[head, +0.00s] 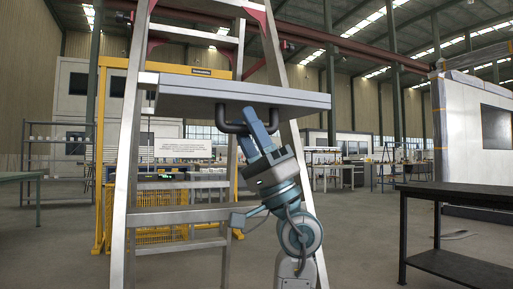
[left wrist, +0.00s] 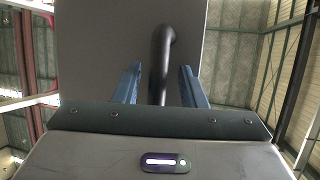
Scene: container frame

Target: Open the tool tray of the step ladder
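The step ladder (head: 122,190) stands in front of me, with metal rails and red brackets. Its tool tray (head: 190,98) is a grey slab across the rails, looking roughly level in the head view. A dark bar handle (head: 231,128) hangs below the tray's front edge; it also shows in the left wrist view (left wrist: 159,62) against the grey tray face (left wrist: 105,45). My left gripper (head: 255,128) is at the handle, its blue fingers on either side of the bar. The fingers (left wrist: 160,88) are open, with gaps beside the bar. My right gripper is not in view.
A dark worktable (head: 455,198) stands at the right and a table (head: 20,178) at the far left. A yellow frame (head: 101,165) and a sign (head: 183,149) are behind the ladder. Open floor lies between the ladder and the right table.

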